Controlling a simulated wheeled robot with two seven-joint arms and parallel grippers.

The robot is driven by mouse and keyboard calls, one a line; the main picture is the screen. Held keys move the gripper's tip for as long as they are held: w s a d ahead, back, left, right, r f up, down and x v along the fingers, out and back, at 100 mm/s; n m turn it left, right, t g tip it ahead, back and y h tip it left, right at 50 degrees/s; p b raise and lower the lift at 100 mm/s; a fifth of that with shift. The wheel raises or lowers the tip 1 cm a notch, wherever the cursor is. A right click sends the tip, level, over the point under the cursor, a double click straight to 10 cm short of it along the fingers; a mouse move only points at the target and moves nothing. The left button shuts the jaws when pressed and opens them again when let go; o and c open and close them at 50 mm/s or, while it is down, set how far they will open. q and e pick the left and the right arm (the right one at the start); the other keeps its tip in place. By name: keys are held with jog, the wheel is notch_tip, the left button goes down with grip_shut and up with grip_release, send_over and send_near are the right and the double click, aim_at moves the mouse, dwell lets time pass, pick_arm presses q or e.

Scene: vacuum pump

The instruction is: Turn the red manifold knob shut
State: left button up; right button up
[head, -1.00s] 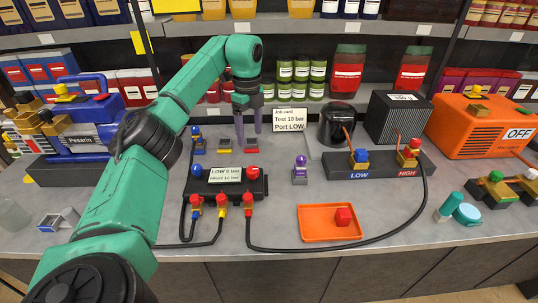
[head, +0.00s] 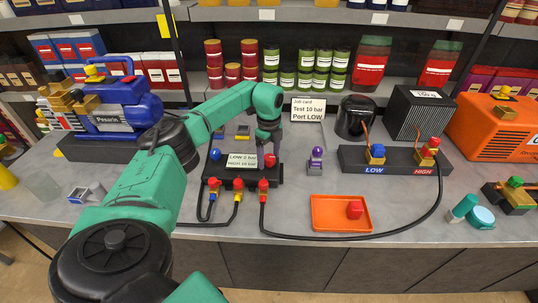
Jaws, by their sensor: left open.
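My right gripper is out of view.
An orange tray (head: 325,222) holding a red block (head: 355,210) lies front right. A purple-topped part (head: 316,158) stands right of the manifold. A job card (head: 308,109) stands behind.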

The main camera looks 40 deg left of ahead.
pick_arm(q)
jog(key=shift+c, duration=0.3)
jog(key=shift+w, duration=0.1)
grip_shut()
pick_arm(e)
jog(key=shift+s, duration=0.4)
pick_arm(q)
jog(key=shift+m, duration=0.3)
jog(key=m+p, duration=0.1)
jog(key=m, duration=0.2)
jog(key=shift+r, duration=0.1)
jog(key=m, duration=0.4)
jog(key=shift+w+m, duration=0.1)
jog(key=shift+m, duration=0.3)
jog(key=m, duration=0.4)
jog(key=shift+m, duration=2.8)
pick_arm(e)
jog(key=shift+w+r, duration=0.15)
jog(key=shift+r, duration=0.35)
